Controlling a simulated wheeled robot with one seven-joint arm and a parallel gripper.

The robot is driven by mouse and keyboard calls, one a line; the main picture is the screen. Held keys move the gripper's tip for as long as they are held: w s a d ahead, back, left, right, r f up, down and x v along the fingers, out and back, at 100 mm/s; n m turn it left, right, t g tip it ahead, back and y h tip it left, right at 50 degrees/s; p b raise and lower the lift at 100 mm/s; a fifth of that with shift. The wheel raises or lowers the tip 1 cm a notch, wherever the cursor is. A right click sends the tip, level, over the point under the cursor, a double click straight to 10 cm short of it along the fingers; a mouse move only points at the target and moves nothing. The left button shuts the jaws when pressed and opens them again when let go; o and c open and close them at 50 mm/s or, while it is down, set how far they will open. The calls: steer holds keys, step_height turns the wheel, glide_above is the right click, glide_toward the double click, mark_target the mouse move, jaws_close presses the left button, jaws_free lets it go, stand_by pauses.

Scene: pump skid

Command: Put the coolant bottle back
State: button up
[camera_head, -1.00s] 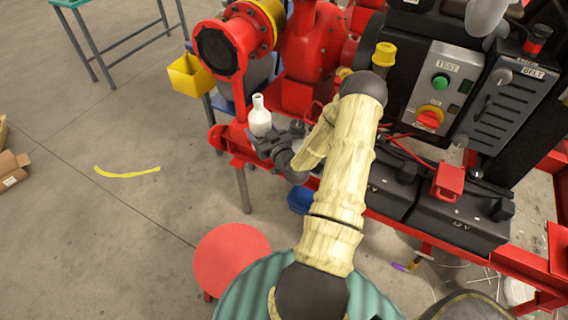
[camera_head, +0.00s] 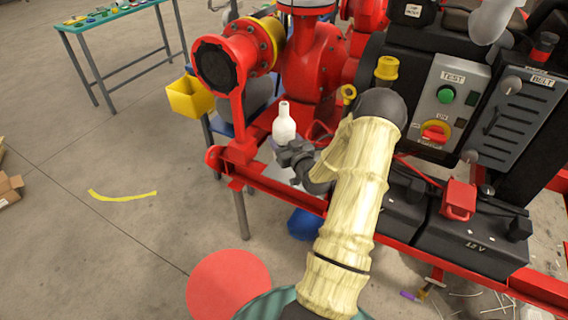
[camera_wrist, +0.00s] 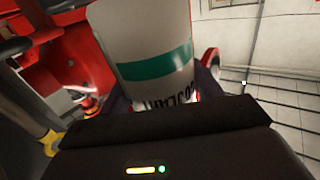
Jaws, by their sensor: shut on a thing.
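The coolant bottle (camera_head: 284,126) is white with a narrow neck and stands upright in the head view, just in front of the red pump. In the wrist view the bottle (camera_wrist: 148,35) fills the upper middle, with a green band and dark lettering partly hidden by my gripper. My gripper (camera_head: 291,152) is shut on the bottle's lower part. The bottle's base is hidden, so I cannot tell whether it touches the skid.
The red pump flange (camera_head: 218,66) stands left of and behind the bottle. A yellow bin (camera_head: 190,98) hangs further left. Black batteries (camera_head: 470,240) and the control panel (camera_head: 447,100) are on the right. A red round stool (camera_head: 228,285) stands in front. Floor at left is mostly open.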

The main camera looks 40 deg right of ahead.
steer(key=shift+f, duration=1.75)
steer(key=shift+f, duration=0.1)
steer(key=shift+f, duration=1.95)
steer(key=shift+f, duration=0.1)
steer(key=o, duration=1.1)
steer(key=shift+f, duration=0.1)
steer(key=shift+o, duration=0.2)
steer(key=shift+r, duration=0.25)
steer(key=b+v, duration=0.1)
steer(key=v, duration=1.1)
